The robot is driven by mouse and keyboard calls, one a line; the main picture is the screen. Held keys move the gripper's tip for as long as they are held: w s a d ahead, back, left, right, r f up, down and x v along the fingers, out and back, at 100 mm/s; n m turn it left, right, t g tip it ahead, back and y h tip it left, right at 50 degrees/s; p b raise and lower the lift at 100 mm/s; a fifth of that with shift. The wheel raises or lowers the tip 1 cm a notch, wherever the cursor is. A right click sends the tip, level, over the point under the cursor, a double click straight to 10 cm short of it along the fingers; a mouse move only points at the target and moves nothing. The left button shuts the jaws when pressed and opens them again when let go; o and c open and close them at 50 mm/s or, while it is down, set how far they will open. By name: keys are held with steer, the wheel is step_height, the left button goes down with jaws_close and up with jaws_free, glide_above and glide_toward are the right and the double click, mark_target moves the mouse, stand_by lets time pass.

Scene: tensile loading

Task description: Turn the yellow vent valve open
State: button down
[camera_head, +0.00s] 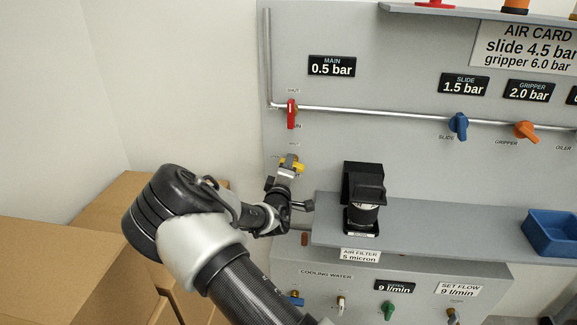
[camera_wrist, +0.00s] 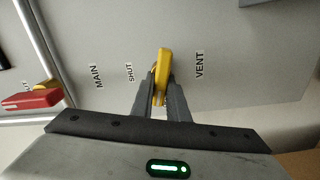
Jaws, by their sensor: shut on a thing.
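The yellow vent valve handle (camera_wrist: 164,66) sits on the grey panel, between the SHUT label and the VENT label in the wrist view. My gripper (camera_wrist: 160,92) has its two fingers closed on either side of this handle, gripping its lower part. In the head view the yellow handle (camera_head: 299,166) shows only partly, because my gripper (camera_head: 288,167) covers much of it. It is below the red main valve handle (camera_head: 291,113). In the wrist view the yellow handle stands along the fingers, nearly upright in the picture.
The red handle also shows at the left of the wrist view (camera_wrist: 33,99), close to my gripper. A black air filter housing (camera_head: 363,190) stands on the grey shelf (camera_head: 420,228) to the right. Cardboard boxes (camera_head: 60,255) are at the left. A blue bin (camera_head: 552,233) is at the far right.

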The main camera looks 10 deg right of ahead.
steer(key=shift+f+n, duration=0.2)
steer(key=shift+n, duration=1.4)
steer(key=c, duration=1.7)
jaws_free()
steer(key=shift+s+a, duration=0.1)
steer(key=p+v, duration=0.2)
steer(key=v, duration=1.5)
steer(key=shift+s+p, duration=0.15)
steer(key=shift+p, duration=0.15)
